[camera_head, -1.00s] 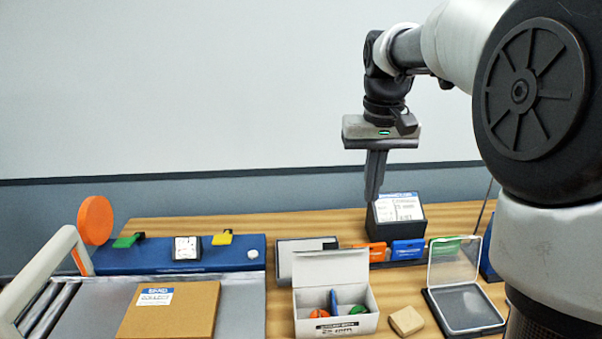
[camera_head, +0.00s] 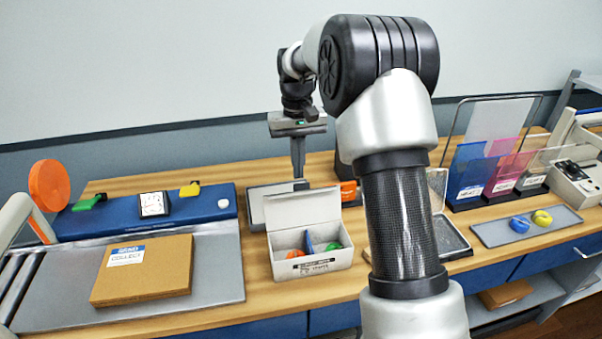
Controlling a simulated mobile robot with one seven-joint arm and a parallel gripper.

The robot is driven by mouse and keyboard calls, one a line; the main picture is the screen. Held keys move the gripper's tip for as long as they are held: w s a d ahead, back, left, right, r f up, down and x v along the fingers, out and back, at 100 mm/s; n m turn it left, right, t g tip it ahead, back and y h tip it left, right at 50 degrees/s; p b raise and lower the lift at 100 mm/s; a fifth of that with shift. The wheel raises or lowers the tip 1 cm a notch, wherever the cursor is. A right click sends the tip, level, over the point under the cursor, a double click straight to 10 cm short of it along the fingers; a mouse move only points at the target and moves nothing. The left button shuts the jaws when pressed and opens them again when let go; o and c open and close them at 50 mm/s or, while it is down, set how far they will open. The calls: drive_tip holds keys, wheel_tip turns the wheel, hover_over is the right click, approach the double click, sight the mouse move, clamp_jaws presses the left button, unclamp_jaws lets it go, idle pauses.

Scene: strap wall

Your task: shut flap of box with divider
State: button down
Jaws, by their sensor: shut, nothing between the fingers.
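The white box with a divider (camera_head: 312,266) stands on the wooden table with its white flap (camera_head: 303,208) raised upright at the back. Inside it a blue divider (camera_head: 309,241) shows, with orange and green pieces on either side. My gripper (camera_head: 298,176) is shut and empty, pointing down above and behind the raised flap. In the picture its fingertips end just above the flap's top edge; I cannot tell whether they touch it.
A brown cardboard box (camera_head: 142,270) lies on the grey plate at left. A clear-lidded case (camera_head: 450,238) is partly hidden behind my arm. Coloured folders (camera_head: 508,168) and a tray (camera_head: 526,225) with blue and yellow pieces stand at right.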

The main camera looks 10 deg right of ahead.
drive_tip(key=shift+s+r, duration=0.3)
drive_tip(key=shift+s, duration=0.65)
drive_tip(key=shift+s+r, duration=0.25)
drive_tip(key=shift+s, duration=0.65)
